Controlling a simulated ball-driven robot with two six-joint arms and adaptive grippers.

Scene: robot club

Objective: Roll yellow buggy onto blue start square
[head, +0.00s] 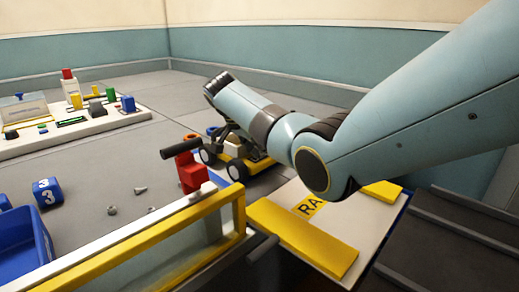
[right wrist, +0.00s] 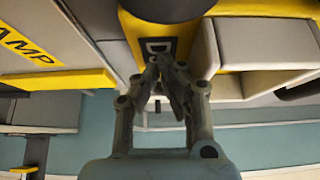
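The yellow buggy (head: 235,165), with dark wheels, stands on the grey table just past the red block, partly hidden by my right arm. My right gripper (head: 226,132) reaches down over the buggy, its fingertips mostly hidden there. In the right wrist view, the right gripper's fingers (right wrist: 165,65) lean in close together at a dark panel with a pale loop, on a yellow body I take to be the buggy (right wrist: 190,10). I cannot tell whether they hold anything. I cannot make out a blue start square. My left gripper is not in view.
A white ramp board (head: 375,212) with yellow pads lies right of the buggy. A red block (head: 192,175) with a black bar stands by a yellow-framed panel (head: 165,240). A blue bin (head: 25,250), blue cube (head: 47,191) and small grey pieces lie left. Mid-table is mostly clear.

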